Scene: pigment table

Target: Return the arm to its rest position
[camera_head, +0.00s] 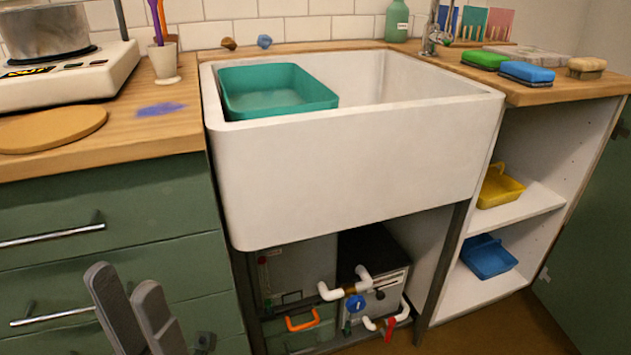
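My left gripper (124,282) is at the lower left, in front of the green drawers (110,235). Its two grey fingers point up and stand apart, with nothing between them. It is below the countertop and to the left of the white sink (350,165), apart from both as far as I can see. The rest of my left arm is mostly out of the picture. My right gripper is not in view.
Drawer handles (52,236) stick out near my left gripper. A teal basin (277,90) sits in the sink. Pipes (345,290) show below it. A stove with a pot (46,31) stands at the left; sponges (526,73) lie at the right. Bare floor shows lower right.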

